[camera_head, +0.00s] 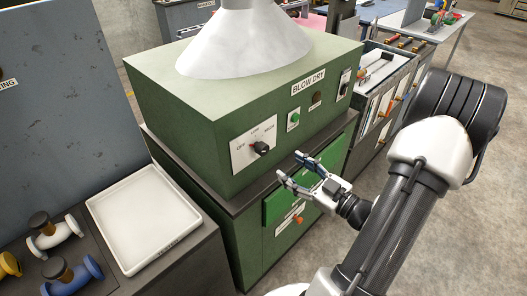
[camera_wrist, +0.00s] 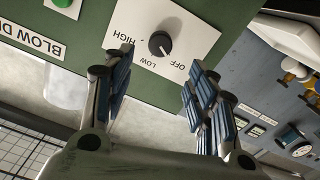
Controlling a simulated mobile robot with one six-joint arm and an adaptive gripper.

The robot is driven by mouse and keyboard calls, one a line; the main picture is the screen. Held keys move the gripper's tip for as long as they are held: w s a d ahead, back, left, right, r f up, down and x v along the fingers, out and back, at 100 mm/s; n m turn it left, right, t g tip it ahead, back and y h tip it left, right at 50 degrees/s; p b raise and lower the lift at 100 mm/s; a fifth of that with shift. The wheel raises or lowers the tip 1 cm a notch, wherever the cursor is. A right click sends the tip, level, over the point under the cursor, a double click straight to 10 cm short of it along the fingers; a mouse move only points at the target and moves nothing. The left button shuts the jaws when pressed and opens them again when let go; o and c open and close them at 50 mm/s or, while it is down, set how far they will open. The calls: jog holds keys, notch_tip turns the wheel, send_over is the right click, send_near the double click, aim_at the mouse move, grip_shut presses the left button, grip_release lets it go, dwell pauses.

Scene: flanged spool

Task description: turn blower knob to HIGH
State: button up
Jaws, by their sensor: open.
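The black blower knob (camera_head: 261,148) sits on a white plate marked OFF, LOW and HIGH, on the front of the green blow dry box (camera_head: 185,125). In the wrist view the knob (camera_wrist: 160,43) appears upside down, and its light mark seems to point towards OFF. My gripper (camera_head: 289,164) is open and empty, in front of the box, to the right of and a little below the knob. In the wrist view its two fingers (camera_wrist: 160,60) are spread, with the knob showing between and beyond their tips. I see no contact with the knob.
A green button (camera_head: 294,118) and a dark round fitting (camera_head: 316,99) are right of the plate. Below are a green cabinet with an orange handle (camera_head: 298,219) and a dark counter edge. A white tray (camera_head: 145,217) and flanged spools (camera_head: 72,278) lie at left.

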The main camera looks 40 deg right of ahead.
aim_at(265, 151)
jog(key=w, duration=0.4)
jog(key=w+b, duration=0.1)
jog(key=w, duration=0.3)
jog(key=w+a+b, duration=0.1)
jog(key=w, duration=0.3)
jog(key=c, duration=1)
